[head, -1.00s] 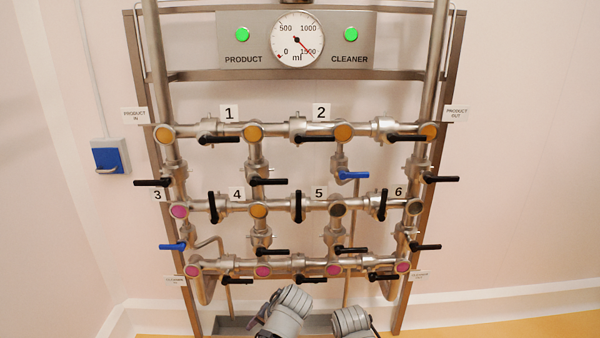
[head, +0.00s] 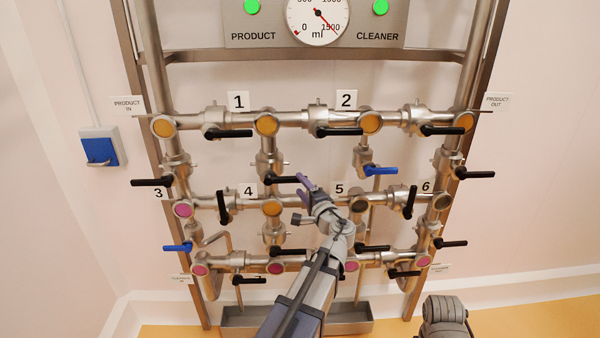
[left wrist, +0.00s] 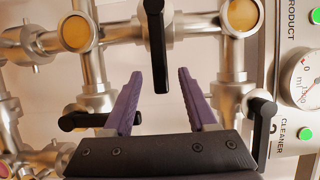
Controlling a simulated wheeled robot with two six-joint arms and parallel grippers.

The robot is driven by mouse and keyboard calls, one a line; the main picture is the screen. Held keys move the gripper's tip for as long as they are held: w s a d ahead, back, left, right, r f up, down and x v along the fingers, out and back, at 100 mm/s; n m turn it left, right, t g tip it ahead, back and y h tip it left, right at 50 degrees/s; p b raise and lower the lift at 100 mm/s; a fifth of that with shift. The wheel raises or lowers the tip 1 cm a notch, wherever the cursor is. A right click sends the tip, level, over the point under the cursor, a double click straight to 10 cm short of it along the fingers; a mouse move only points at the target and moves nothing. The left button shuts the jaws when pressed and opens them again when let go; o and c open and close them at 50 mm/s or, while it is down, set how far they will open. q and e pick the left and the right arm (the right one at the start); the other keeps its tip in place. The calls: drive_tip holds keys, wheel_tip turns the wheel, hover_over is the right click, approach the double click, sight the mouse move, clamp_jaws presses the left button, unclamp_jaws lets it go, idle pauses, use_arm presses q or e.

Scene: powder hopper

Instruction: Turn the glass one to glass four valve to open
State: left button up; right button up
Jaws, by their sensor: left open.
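The glass one to glass four valve sits on the vertical pipe between orange glass one (head: 266,125) and orange glass four (head: 272,207). Its black handle (head: 283,180) points right, across the pipe. In the left wrist view, which is turned sideways, this handle (left wrist: 157,45) reaches down between the purple fingers. My left gripper (head: 305,184) is open at the handle's free end, with one finger to each side of it in the wrist view (left wrist: 159,72). My right gripper is out of view; only part of my right arm shows at the bottom.
The glass one to two handle (head: 335,131) is close above right of my gripper. The upright handle between glasses four and five is hidden behind my arm in the head view but shows in the wrist view (left wrist: 88,120). A metal trough (head: 240,318) lies below.

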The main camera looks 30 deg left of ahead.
use_arm(q)
drive_tip(key=x, duration=0.7)
drive_tip(key=shift+a, duration=0.35)
drive_tip(key=shift+w, duration=0.15)
clamp_jaws()
idle(1.1)
